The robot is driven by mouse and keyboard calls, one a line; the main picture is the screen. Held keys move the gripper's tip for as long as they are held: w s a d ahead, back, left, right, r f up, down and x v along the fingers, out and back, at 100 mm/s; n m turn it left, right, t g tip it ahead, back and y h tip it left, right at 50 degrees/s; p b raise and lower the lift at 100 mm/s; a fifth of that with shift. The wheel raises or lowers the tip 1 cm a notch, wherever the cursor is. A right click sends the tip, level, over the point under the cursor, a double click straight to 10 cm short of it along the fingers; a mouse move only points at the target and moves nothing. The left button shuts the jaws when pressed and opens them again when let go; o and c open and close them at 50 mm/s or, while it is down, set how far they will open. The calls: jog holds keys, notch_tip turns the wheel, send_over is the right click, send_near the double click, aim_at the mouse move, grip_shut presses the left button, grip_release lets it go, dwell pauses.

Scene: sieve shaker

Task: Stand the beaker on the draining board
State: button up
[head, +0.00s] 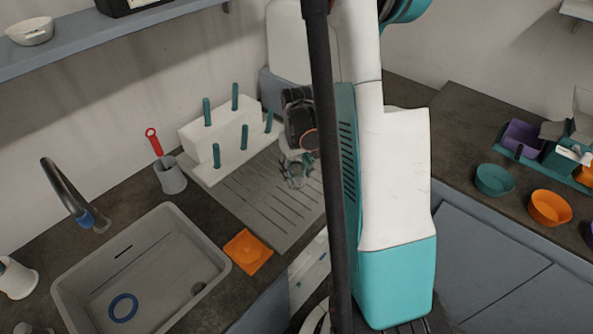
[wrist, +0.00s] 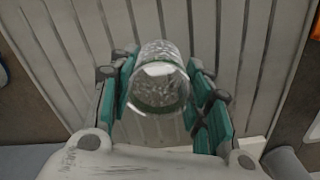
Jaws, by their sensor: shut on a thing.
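The clear glass beaker (wrist: 160,78) sits between the green-padded fingers of my gripper (wrist: 162,100) in the wrist view, with the ribbed draining board (wrist: 75,40) behind it. My gripper is shut on the beaker. In the head view the draining board (head: 250,205) is grey and grooved, to the right of the sink. My gripper (head: 295,165) is over the right part of the board there, and the beaker (head: 294,176) shows only faintly below it. I cannot tell whether the beaker's base touches the board.
A white rack with green pegs (head: 222,150) stands behind the board. An orange square item (head: 247,252) lies at the board's front left, beside the sink (head: 90,285). A grey cup (head: 171,178) stands at the left. My arm hides the board's right side.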

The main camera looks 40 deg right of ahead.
jog(key=shift+f, duration=0.2)
jog(key=o, duration=1.1)
jog(key=shift+r, duration=0.1)
notch_tip(320, 180, up, 12)
jog(key=p, duration=0.4)
jog(key=shift+r, duration=0.1)
